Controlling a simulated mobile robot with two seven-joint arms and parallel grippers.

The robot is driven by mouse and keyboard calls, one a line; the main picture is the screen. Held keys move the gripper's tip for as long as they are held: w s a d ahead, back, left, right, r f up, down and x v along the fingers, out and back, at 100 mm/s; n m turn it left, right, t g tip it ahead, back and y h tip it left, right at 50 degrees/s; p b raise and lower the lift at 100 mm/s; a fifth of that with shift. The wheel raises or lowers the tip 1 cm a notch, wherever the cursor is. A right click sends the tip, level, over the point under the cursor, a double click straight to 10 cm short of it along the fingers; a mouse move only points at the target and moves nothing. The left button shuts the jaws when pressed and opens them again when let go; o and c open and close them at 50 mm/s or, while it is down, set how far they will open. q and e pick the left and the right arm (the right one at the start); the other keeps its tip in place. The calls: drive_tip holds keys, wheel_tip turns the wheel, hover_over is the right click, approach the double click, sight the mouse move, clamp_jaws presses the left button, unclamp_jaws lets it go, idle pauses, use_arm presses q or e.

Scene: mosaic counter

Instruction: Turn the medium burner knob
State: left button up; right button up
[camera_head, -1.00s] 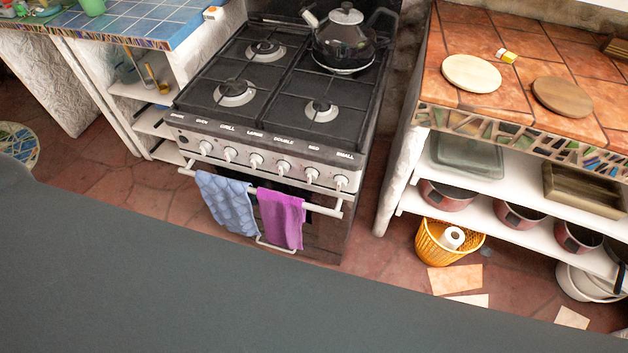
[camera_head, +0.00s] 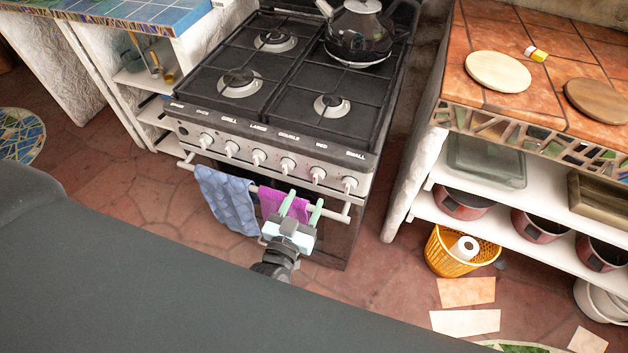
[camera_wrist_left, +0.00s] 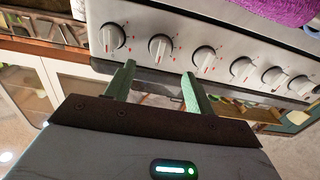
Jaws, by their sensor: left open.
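The medium burner knob (camera_head: 318,175) is a white knob on the stove's front panel, below the "MED" label and second from the right. In the left wrist view, it appears to be the second knob from the left (camera_wrist_left: 160,47), with a red mark beside it. My left gripper (camera_head: 304,205) has two pale green fingers, spread apart and empty. It is in front of the oven, below the knob row, and partly covers the purple towel. In the left wrist view, the fingertips (camera_wrist_left: 157,78) point toward the panel, either side of the medium knob's line. My right gripper is not in view.
The small burner knob (camera_head: 349,184) and double burner knob (camera_head: 287,165) sit close on either side. A white oven rail (camera_head: 335,215) carries a blue towel (camera_head: 226,198) and a purple towel (camera_head: 270,202). A kettle (camera_head: 358,32) stands on the back right burner.

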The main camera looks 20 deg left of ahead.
sight(314, 180)
use_arm(q)
drive_tip(key=w+b, duration=0.1)
drive_tip(key=w, duration=0.4)
drive_tip(key=shift+w+d+f+b, duration=0.15)
drive_tip(key=shift+w+b, duration=0.25)
drive_tip(key=shift+w, duration=0.65)
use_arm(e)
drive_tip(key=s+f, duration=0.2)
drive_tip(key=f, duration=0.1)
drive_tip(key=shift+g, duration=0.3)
use_arm(q)
drive_tip(key=shift+c, duration=0.4)
drive_tip(key=c, duration=0.9)
drive_tip(key=shift+o, duration=0.2)
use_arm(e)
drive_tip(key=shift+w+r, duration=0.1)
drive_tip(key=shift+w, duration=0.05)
